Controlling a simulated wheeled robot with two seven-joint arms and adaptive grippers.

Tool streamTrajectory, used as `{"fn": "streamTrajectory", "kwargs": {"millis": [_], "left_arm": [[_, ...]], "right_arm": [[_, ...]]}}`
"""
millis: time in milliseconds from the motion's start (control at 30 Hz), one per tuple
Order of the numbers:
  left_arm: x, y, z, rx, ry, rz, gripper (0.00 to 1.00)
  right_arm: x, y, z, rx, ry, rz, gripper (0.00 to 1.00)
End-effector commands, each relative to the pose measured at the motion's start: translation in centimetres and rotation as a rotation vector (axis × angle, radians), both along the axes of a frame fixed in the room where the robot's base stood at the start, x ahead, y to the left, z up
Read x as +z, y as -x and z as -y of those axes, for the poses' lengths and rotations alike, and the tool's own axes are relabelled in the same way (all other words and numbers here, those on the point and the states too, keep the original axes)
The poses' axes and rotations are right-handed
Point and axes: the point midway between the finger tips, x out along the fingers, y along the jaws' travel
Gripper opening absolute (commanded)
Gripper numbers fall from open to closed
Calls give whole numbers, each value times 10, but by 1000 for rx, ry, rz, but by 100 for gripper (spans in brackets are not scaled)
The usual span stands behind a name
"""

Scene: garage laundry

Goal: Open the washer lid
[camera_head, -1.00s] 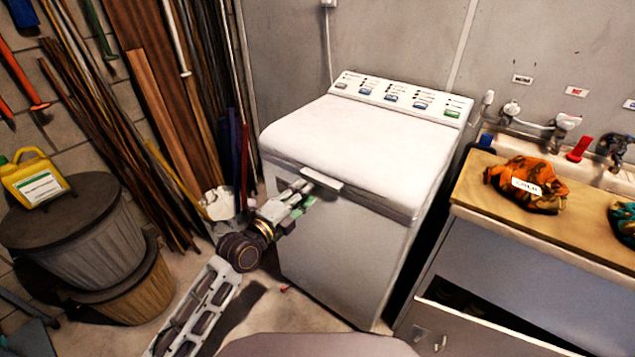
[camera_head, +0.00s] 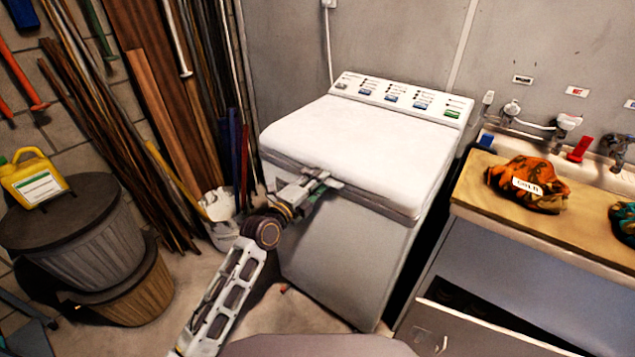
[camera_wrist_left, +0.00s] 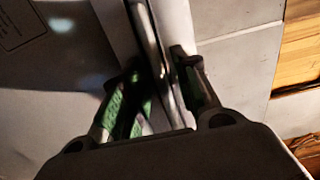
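The white top-loading washer (camera_head: 340,255) stands against the grey wall. Its lid (camera_head: 360,145) lies flat and closed over the top. My left gripper (camera_head: 325,182) is at the middle of the lid's front edge, where it covers most of the handle. In the left wrist view, the fingers of the left gripper (camera_wrist_left: 158,88) are apart, one on each side of a thin metallic edge (camera_wrist_left: 150,40). The right finger looks close to that edge, and a gap shows on the left. Contact is hard to tell. My right gripper is not in view.
The wooden counter (camera_head: 480,200) with an orange patterned bundle (camera_head: 528,185) stands to the right of the washer. Lidded bins (camera_head: 85,245), a yellow jug (camera_head: 32,178) and leaning boards (camera_head: 150,110) are on the left. Some floor is clear between bins and washer.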

Motion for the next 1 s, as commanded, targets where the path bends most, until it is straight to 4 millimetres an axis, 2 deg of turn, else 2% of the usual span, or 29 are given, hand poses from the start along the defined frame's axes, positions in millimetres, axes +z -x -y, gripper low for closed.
{"fn": "streamTrajectory", "kwargs": {"millis": [267,533,1000], "left_arm": [[0,0,0,0,0,0,30],[0,0,0,0,0,0,0],[0,0,0,0,-1,-2,0]], "right_arm": [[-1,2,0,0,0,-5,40],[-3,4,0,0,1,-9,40],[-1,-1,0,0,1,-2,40]]}}
